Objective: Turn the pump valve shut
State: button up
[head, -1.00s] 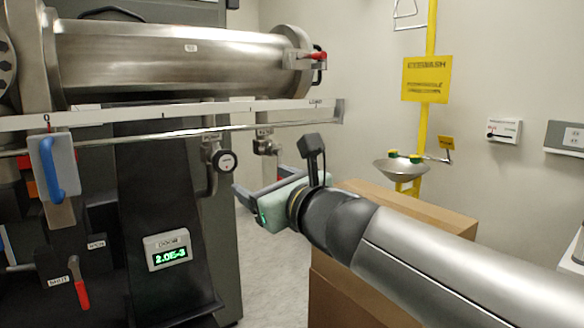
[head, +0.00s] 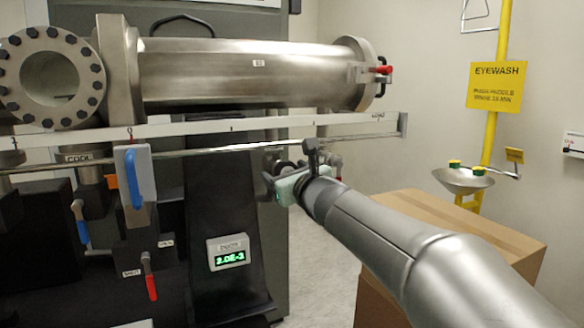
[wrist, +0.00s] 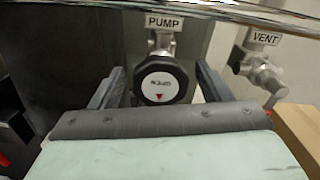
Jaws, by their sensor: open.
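The pump valve (wrist: 161,84) is in the middle of the wrist view under a PUMP label (wrist: 164,21). It has a round black knob with a white face. The face carries small upside-down lettering that seems to read OPEN, and a red triangle at its lower edge. My gripper (wrist: 160,73) is open, with one finger to the left of the knob and one to the right. The fingers appear apart from the knob; how deep they reach along it I cannot tell. In the head view my gripper (head: 281,178) largely hides the pump valve.
The vent valve (wrist: 258,72) with a red handle is to the right. A metal rail (head: 220,147) runs above the valves. A large steel tube (head: 250,75) lies above it. A cardboard box (head: 450,225) stands below my arm. A display (head: 228,253) reads 2.0E-3.

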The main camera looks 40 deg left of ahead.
jog(key=shift+w+a, duration=0.1)
jog(key=shift+a, duration=0.05)
jog(key=shift+c, duration=0.3)
jog(key=c, duration=0.9)
